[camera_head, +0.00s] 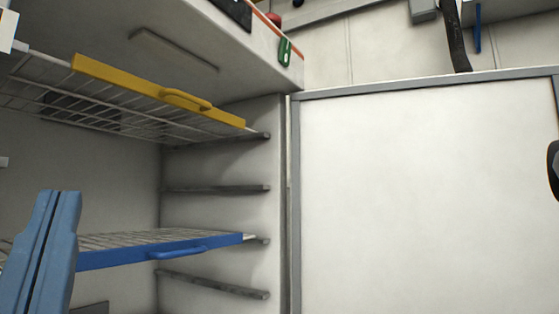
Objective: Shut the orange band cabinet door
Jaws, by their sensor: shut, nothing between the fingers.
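The cabinet door (420,190) is a pale panel with a grey frame. It stands open, swung out to the right of the cabinet opening from the cabinet's right edge. A black part (554,170), perhaps its handle, is cut off at the right picture edge. A thin orange band (293,48) runs along the cabinet's top edge. My gripper (58,194) shows two blue fingers at the lower left, close together and shut with nothing between them. It is in front of the open cabinet, well to the left of the door and apart from it.
Inside the cabinet are a wire shelf with a yellow front (150,86) and handle, and a lower one with a blue front (165,250). Grey side rails (220,188) line the inner wall. A green tag-like item (285,52) is on the top edge.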

